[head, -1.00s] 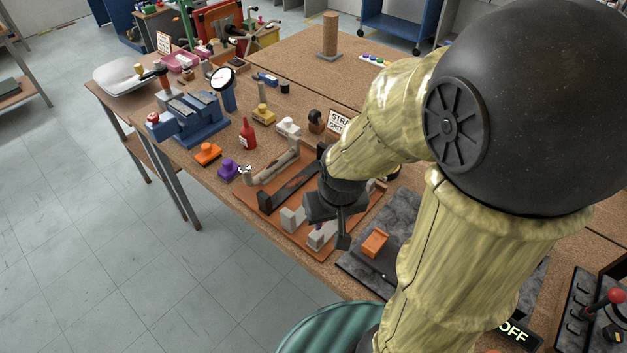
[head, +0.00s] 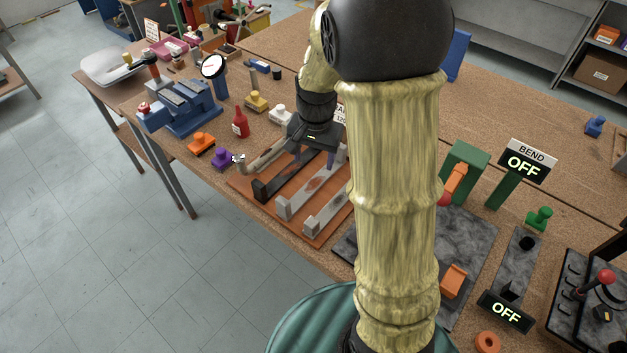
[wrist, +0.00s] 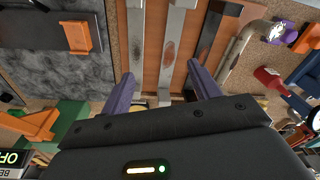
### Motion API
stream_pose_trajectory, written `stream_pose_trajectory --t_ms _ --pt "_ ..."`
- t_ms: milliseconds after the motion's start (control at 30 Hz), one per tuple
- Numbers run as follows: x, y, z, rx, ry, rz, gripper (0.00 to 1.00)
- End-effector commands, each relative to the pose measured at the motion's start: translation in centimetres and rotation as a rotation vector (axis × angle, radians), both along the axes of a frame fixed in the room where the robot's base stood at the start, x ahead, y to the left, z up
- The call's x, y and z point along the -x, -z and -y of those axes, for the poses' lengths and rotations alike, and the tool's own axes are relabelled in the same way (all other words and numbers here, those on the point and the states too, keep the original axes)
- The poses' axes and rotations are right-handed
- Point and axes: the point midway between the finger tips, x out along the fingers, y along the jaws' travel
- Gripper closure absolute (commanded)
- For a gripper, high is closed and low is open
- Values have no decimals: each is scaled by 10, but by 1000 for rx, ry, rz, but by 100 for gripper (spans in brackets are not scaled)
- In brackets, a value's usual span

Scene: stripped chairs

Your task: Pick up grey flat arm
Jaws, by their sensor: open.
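Two light grey flat bars with upturned ends lie side by side on a reddish-brown tray (head: 246,194): a middle one (head: 307,192) with a brown stain and a right-hand one (head: 327,213), partly hidden by my arm. In the wrist view they are the stained bar (wrist: 175,25) and the bar left of it (wrist: 135,25). A black flat bar (head: 283,176) and a grey-tan round tube (head: 266,159) lie beside them. My gripper (wrist: 162,82) is open and empty above the tray's far part, its fingers on either side of the two grey bars in the wrist view.
A dark stone slab (head: 478,235) with an orange block (head: 453,281) lies right of the tray. A purple block (head: 222,160), red bottle (head: 240,123) and blue vise (head: 185,108) stand left of it. A green fixture (head: 463,168) stands at the right.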

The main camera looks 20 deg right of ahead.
Motion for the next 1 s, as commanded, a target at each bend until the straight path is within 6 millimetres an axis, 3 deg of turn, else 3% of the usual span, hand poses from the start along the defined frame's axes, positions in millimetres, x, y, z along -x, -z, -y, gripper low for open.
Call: stream_pose_trajectory --t_ms 100,300,700,1000 --pt "-37 4 5 -7 178 -45 38" --pt "-64 7 9 -8 338 -80 38" --pt "-65 11 8 -8 346 -83 38" --pt "-63 55 9 -8 348 -88 38"
